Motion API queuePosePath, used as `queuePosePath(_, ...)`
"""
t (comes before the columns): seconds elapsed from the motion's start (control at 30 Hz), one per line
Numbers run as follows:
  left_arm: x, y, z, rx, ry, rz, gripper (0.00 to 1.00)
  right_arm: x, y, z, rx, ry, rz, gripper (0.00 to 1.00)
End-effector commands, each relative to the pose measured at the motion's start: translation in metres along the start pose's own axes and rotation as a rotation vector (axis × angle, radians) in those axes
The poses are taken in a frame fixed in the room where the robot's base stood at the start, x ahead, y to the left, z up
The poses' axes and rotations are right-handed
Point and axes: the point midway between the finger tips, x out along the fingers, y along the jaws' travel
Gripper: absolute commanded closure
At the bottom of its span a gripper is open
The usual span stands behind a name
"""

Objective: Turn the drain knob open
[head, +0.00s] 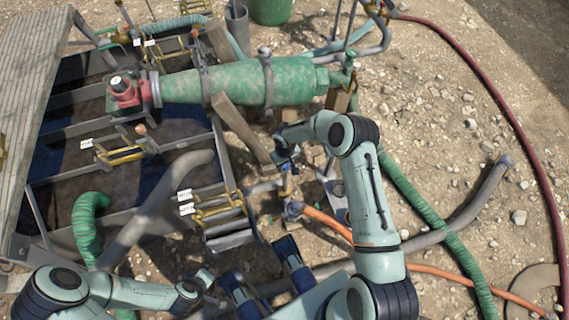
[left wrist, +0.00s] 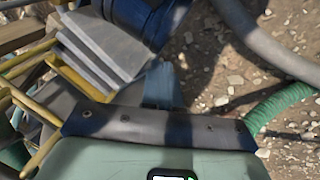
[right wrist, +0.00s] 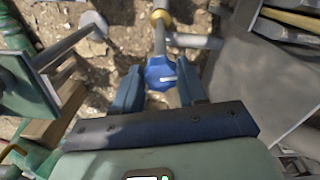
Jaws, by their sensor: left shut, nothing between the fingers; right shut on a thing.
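The blue drain knob (right wrist: 160,74) shows in the right wrist view, with a pale line across its face. It sits in line with a grey pipe that has a yellow collar. My right gripper (right wrist: 161,92) is shut on the knob, one blue finger on each side. In the head view the right gripper (head: 285,158) is beside the tank's right edge, over a brass pipe fitting; it hides most of the knob there. My left gripper (head: 205,277) is low in the head view, shut and empty. Its blue fingers (left wrist: 161,84) are together in the left wrist view.
A large mottled green cylinder (head: 235,83) lies across the open tank frame. Yellow-railed steps (head: 225,222) stand near the left gripper. A green hose (head: 425,217), an orange hose (head: 325,222) and a grey pipe (head: 475,208) lie on the gravel at right.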

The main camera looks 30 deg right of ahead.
Motion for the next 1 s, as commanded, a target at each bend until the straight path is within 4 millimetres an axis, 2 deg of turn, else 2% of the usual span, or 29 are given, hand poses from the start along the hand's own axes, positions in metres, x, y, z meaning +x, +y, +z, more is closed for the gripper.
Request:
queuePosePath(0.43,0.025,-0.01,-0.033,-0.008,0.095,-0.008,1.0,0.0,0.002,-0.002,-0.422,0.003,0.002,0.89)
queuePosePath(0.6,0.034,-0.02,-0.017,-0.019,0.046,-0.027,1.0,0.0,0.002,-0.002,-0.585,0.003,0.003,0.89)
queuePosePath(1.0,0.049,-0.037,0.005,-0.038,-0.025,-0.057,1.0,-0.001,0.003,-0.003,-0.958,0.004,0.003,0.89)
